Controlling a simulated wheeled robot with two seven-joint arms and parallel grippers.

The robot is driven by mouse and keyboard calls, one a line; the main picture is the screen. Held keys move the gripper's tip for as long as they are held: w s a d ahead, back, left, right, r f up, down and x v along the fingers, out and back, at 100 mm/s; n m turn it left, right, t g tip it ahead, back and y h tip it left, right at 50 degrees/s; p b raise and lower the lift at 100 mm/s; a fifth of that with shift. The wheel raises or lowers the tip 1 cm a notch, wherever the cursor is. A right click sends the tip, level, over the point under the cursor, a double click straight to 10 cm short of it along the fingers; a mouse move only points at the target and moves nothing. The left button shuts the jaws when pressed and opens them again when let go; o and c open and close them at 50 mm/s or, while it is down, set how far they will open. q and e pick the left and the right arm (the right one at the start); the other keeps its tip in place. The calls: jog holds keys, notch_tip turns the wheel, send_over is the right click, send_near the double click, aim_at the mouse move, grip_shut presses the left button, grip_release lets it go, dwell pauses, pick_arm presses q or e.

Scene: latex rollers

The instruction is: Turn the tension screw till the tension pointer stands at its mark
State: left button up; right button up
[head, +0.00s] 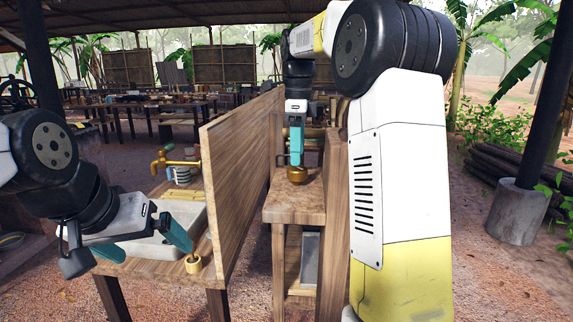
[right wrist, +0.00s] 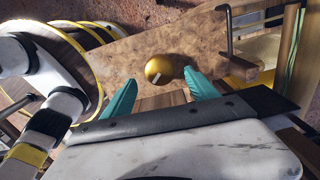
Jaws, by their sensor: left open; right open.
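A brass knob (head: 297,174) sits on top of a narrow wooden stand; it looks like the tension screw. In the right wrist view the round brass knob (right wrist: 160,69) has a short white mark on its face. My right gripper (head: 296,158) is over this knob, its teal fingers pointing down. In the right wrist view the open fingers (right wrist: 160,92) are on either side below the knob, with no clear contact. A second brass knob (head: 192,263) is on the left bench's front corner. My left gripper (head: 150,251) is open near it, holding nothing visible. I cannot make out the tension pointer or its mark.
A tall wooden panel (head: 235,160) stands between the left bench and the stand. A pale basin (head: 165,246) and brass pipework (head: 178,162) are on the left bench. A dark post in a concrete base (head: 515,213) stands at the right. Open dirt ground lies between.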

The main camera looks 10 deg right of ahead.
aim_at(297, 176)
jog(key=shift+f, duration=2.2)
jog(key=c, duration=1.4)
jog(key=shift+o, duration=0.2)
jog(key=shift+n, duration=0.4)
